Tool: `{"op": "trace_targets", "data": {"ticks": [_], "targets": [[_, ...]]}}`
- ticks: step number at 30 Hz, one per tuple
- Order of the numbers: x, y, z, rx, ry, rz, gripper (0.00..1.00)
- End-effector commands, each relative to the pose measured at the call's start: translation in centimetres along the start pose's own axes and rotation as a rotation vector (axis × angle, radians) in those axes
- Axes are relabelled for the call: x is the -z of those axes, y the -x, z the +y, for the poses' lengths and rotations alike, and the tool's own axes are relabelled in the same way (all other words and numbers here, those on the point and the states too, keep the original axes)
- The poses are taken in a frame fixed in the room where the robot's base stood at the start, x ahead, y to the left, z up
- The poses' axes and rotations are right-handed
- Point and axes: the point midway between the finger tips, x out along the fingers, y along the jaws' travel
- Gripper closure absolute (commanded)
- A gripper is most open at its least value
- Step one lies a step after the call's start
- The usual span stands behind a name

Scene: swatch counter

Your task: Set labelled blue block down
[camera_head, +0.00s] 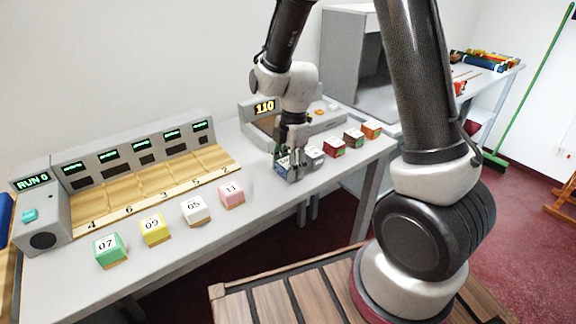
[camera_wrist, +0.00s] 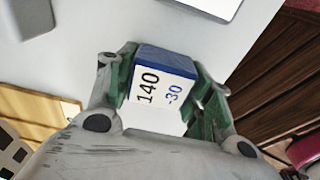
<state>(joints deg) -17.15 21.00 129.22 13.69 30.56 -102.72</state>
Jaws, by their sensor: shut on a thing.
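The blue block (camera_wrist: 164,62) carries a white label reading 140 and -30 in the wrist view. My gripper (camera_wrist: 165,90) is shut on it, with a green-lined finger on each side. In the head view my gripper (camera_head: 289,160) points down at the counter's front part, and the blue block (camera_head: 283,165) shows between its fingers. It is right of the pink block and beside a grey block (camera_head: 314,158). I cannot tell whether the blue block touches the counter (camera_head: 262,205).
Green (camera_head: 110,249), yellow (camera_head: 155,229), white (camera_head: 195,209) and pink (camera_head: 231,194) blocks stand in a row to the left. Red (camera_head: 334,147), dark brown (camera_head: 354,138) and orange (camera_head: 371,130) blocks stand to the right. A wooden numbered rack (camera_head: 150,190) with displays lies behind. A device reading 110 (camera_head: 264,107) stands behind my gripper.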

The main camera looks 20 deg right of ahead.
Motion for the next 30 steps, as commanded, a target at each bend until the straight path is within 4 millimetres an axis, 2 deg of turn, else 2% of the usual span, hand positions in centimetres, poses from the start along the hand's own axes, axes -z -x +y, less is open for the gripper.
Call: {"op": "trace_targets", "data": {"ticks": [1,4,5,14,17,20,30], "targets": [[0.0,-0.1,0.0,0.001,0.000,0.000,0.47],[0.0,-0.1,0.0,0.001,0.000,0.000,0.29],[0.0,-0.1,0.0,0.001,0.000,0.000,0.27],[0.0,0.0,0.0,0.000,0.000,0.000,0.27],[0.0,0.6,0.0,-0.001,0.000,0.000,0.27],[0.0,2.2,0.1,-0.004,0.001,0.000,0.27],[0.0,9.6,0.1,-0.004,0.000,0.000,0.27]]}}
